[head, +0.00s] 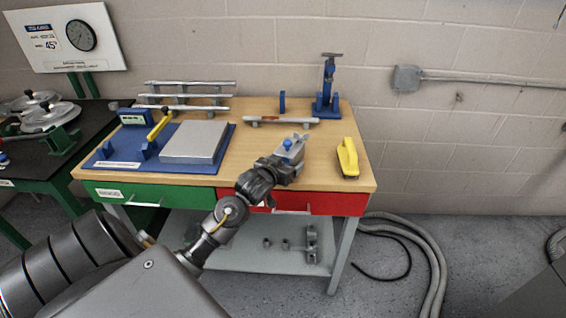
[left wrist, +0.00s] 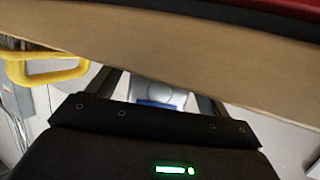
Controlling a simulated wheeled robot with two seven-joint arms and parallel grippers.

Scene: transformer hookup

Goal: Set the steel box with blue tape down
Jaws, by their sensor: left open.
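The small steel box with blue tape (head: 291,147) is over the right half of the wooden workbench (head: 318,170), near its front edge. My left gripper (head: 286,163) is right at the box, reaching in from the front, with its jaws open. In the left wrist view, a grey box face with a blue strip (left wrist: 158,98) shows between the open fingers (left wrist: 162,90). The gripper body hides its lower part, and I cannot tell whether the box rests fully on the bench top. My right gripper is not in view.
A yellow-handled tool (head: 347,158) lies to the right of the gripper. Behind stand a metal bar (head: 281,121) and a blue clamp stand (head: 328,92). A blue board (head: 112,158) with a grey plate (head: 194,142) fills the left. Bare wood surrounds the box.

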